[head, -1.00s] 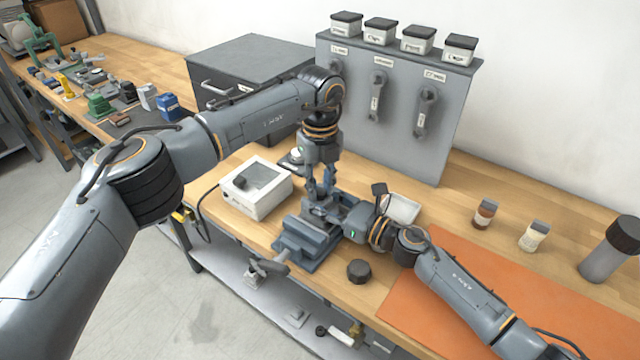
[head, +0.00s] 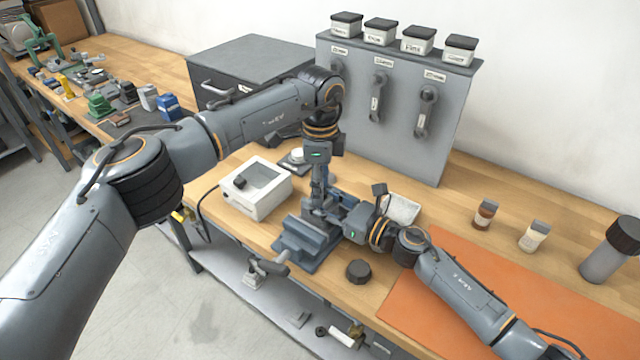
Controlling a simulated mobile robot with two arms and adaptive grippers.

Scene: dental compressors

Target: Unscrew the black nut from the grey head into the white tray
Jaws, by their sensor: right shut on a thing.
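My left gripper (head: 318,200) points straight down over the blue-grey vise (head: 305,243). Its fingers are seen edge-on, so I cannot tell whether they are open or shut. My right gripper (head: 335,213) reaches in from the right at the top of the vise and is shut on a part there, apparently the grey head. The grey head and the black nut are hidden among the fingers and the vise jaws; I cannot make out either clearly. The white tray (head: 403,208) lies just behind the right gripper, partly covered by it, with no nut visible in it.
A white box with a window (head: 256,188) stands left of the vise. A black round knob-like piece (head: 358,271) lies in front of the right wrist. An orange mat (head: 470,270), small bottles (head: 484,214) and a grey cabinet (head: 395,110) surround the work area.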

